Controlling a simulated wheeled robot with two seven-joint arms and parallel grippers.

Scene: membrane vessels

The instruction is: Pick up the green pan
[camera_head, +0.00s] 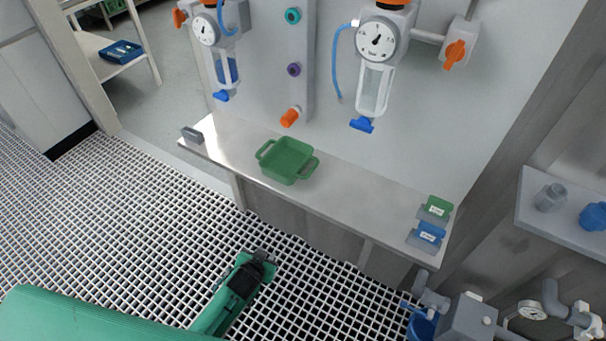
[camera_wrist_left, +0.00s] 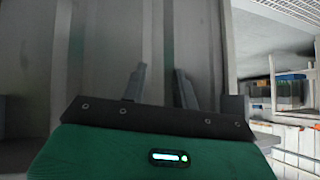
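The green pan (camera_head: 287,160) is a square, shallow pan with two side handles. It sits on the grey shelf (camera_head: 350,194), left of the shelf's middle, below the wall panel. My left gripper (camera_head: 262,254) is in front of the shelf and below it, over the grating floor, apart from the pan. In the left wrist view its two fingers (camera_wrist_left: 158,84) stand apart with nothing between them, facing a grey upright surface. The pan does not show in the left wrist view. My right gripper is not in view.
Two gauge vessels (camera_head: 376,42) (camera_head: 206,30) hang on the wall above the shelf. An orange knob (camera_head: 290,117) sits above the pan. Green (camera_head: 436,209) and blue (camera_head: 428,234) labelled holders stand at the shelf's right end, a small grey block (camera_head: 193,135) at its left end.

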